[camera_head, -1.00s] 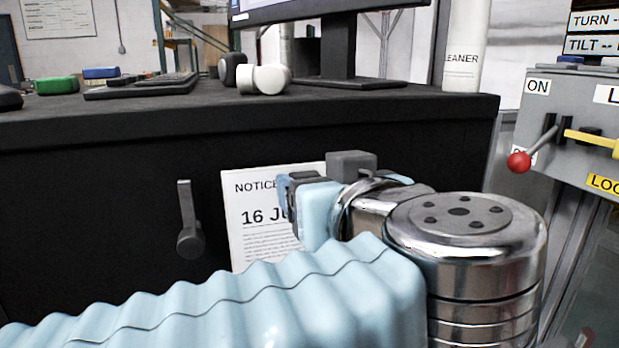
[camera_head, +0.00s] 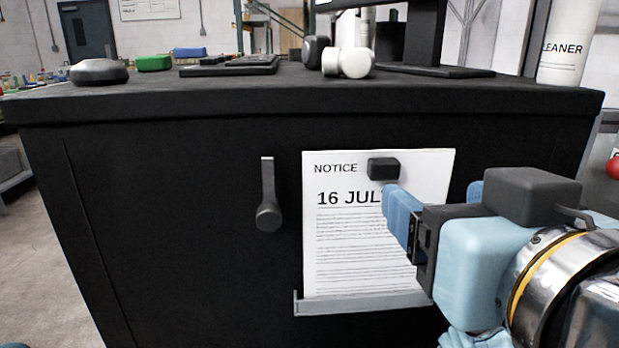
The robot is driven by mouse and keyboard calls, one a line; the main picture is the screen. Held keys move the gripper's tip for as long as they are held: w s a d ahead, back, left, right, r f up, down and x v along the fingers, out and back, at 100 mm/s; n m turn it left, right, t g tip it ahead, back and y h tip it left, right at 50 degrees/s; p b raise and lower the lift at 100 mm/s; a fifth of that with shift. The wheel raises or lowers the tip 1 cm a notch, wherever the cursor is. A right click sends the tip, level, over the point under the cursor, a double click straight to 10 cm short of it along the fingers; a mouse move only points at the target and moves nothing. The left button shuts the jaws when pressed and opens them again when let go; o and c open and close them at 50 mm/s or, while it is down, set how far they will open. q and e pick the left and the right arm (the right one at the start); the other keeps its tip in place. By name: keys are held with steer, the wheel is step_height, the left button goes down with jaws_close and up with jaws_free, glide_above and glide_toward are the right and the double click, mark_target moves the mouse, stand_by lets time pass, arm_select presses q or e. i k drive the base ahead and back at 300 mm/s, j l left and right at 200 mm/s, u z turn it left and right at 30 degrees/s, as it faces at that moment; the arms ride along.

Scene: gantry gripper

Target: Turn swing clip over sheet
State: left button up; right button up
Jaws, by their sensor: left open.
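The swing clip (camera_head: 268,195) is a dark grey lever on the black front panel, left of the sheet. Its arm points straight up from a round knob at its lower end, and it lies apart from the sheet. The white notice sheet (camera_head: 345,250) stands upright against the panel, its lower edge in a grey ledge (camera_head: 350,304).
A small dark block (camera_head: 383,168) sits at the sheet's upper part. The black desk top (camera_head: 200,101) carries a white cylinder (camera_head: 355,62), a mouse, a keyboard, a monitor stand and a cleaner bottle (camera_head: 567,45). The panel around the clip is clear.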

mark_target(268, 219)
steer(key=k, duration=0.95)
